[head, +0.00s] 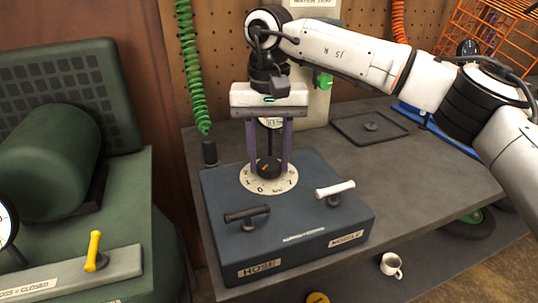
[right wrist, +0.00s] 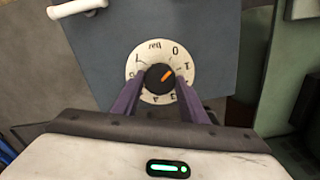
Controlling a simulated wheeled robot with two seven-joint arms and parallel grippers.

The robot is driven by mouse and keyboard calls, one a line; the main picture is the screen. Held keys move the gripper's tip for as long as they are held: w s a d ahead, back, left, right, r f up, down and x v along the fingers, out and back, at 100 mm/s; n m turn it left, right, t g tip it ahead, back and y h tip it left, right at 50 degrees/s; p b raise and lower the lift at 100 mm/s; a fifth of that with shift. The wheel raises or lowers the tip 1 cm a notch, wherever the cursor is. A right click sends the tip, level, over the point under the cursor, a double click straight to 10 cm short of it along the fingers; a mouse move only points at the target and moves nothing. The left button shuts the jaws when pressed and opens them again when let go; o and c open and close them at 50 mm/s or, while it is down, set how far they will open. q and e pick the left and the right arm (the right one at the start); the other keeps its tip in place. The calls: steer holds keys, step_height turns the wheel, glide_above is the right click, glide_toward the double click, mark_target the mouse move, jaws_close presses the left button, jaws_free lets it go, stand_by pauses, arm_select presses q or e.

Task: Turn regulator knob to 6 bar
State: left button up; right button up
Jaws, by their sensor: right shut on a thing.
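The regulator knob (head: 268,167) is a black round knob with an orange pointer mark. It stands on a cream numbered dial (head: 252,184) on top of a dark blue-grey box (head: 290,225). My right gripper (head: 269,163) comes down from above, its purple fingers on both sides of the knob, shut on it. In the right wrist view the knob (right wrist: 160,77) sits between the fingertips. Its orange mark points up and right, between the 0 and the 1 on the dial (right wrist: 146,55). My left gripper is not in view.
A black lever (head: 247,213) near the HOSE label and a white lever (head: 335,189) near the NOZZLE label stand on the box. A gauge (head: 271,122) is partly hidden behind the fingers. A green compressor (head: 60,150) with a yellow lever (head: 94,250) stands left. A green coiled hose (head: 190,65) hangs behind.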

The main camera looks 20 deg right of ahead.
steer(key=m+p, duration=0.2)
steer(key=m, duration=0.1)
steer(key=shift+r, duration=0.15)
steer(key=m+p, duration=0.1)
steer(key=m, duration=0.2)
steer(key=shift+m+p, duration=0.5)
steer(key=shift+m, duration=0.5)
steer(key=m, duration=0.2)
steer(key=shift+m+p, duration=0.3)
steer(key=shift+m, duration=0.1)
steer(key=m, duration=0.4)
steer(key=shift+m+p, duration=0.3)
steer(key=shift+p, duration=0.1)
steer(key=m, duration=0.6)
steer(key=shift+p, duration=0.3)
steer(key=m, duration=0.5)
steer(key=shift+m, duration=0.3)
steer(key=m, duration=0.6)
steer(key=shift+p, duration=0.35)
steer(key=m, duration=0.6)
steer(key=shift+m, duration=0.4)
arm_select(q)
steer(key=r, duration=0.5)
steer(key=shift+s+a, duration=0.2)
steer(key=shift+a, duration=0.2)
arm_select(e)
steer(key=m, duration=0.5)
steer(key=shift+m, duration=0.3)
